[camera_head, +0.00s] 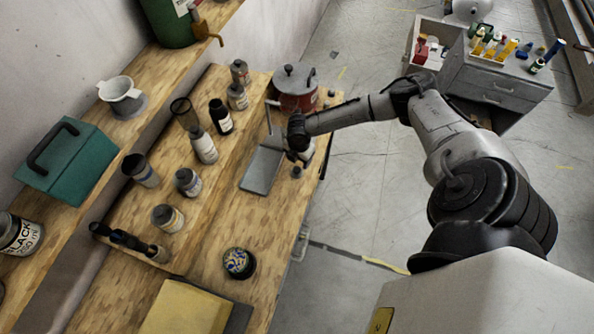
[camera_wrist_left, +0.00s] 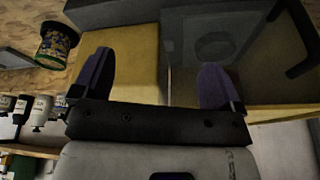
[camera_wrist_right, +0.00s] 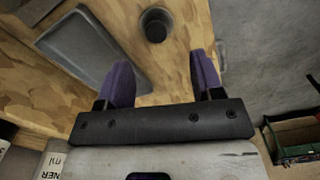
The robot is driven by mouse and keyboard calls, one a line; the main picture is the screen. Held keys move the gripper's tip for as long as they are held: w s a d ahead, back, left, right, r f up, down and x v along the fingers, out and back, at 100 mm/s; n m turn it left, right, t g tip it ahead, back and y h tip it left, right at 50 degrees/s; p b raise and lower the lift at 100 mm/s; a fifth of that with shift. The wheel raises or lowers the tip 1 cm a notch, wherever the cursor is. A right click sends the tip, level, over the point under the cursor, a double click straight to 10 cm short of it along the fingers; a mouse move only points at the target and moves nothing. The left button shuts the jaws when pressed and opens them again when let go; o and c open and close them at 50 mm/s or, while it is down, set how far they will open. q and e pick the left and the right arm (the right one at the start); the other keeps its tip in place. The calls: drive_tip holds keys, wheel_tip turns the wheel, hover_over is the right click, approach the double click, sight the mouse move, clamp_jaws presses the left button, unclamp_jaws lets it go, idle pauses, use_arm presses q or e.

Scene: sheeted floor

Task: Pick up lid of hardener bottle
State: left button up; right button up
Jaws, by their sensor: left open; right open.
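My right gripper (camera_head: 299,154) is open and empty, pointing down near the right edge of the workbench. In the right wrist view its fingers (camera_wrist_right: 160,85) are apart. A small dark round cap-like piece (camera_wrist_right: 155,25) lies on the wood ahead of the fingertips, apart from them; it also shows in the head view (camera_head: 297,172). It may be the lid, but I cannot tell for certain. A bottle label ending in "NER" (camera_wrist_right: 50,165) is partly visible at the lower left; the full name is hidden. My left gripper (camera_wrist_left: 155,85) is open and empty; it is outside the head view.
A grey tray (camera_head: 262,170) lies left of my right gripper. A red pot (camera_head: 295,92) stands behind it. Several bottles and cans, including a black-capped bottle (camera_head: 220,117), stand to the left.

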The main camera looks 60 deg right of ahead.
sight(297, 169)
wheel_tip(297, 169, down, 3)
drive_tip(key=shift+r, duration=0.1)
drive_tip(key=shift+w+a+f+p, duration=0.15)
drive_tip(key=shift+f+p, duration=0.1)
drive_tip(key=shift+f, duration=0.8)
drive_tip(key=shift+w+a+f+p, duration=0.1)
drive_tip(key=shift+w+f+p, duration=0.1)
drive_tip(key=shift+f, duration=0.8)
drive_tip(key=shift+d+f, duration=0.1)
drive_tip(key=shift+f, duration=0.65)
drive_tip(key=shift+s, duration=0.1)
drive_tip(key=c, duration=0.6)
drive_tip(key=shift+r, duration=0.15)
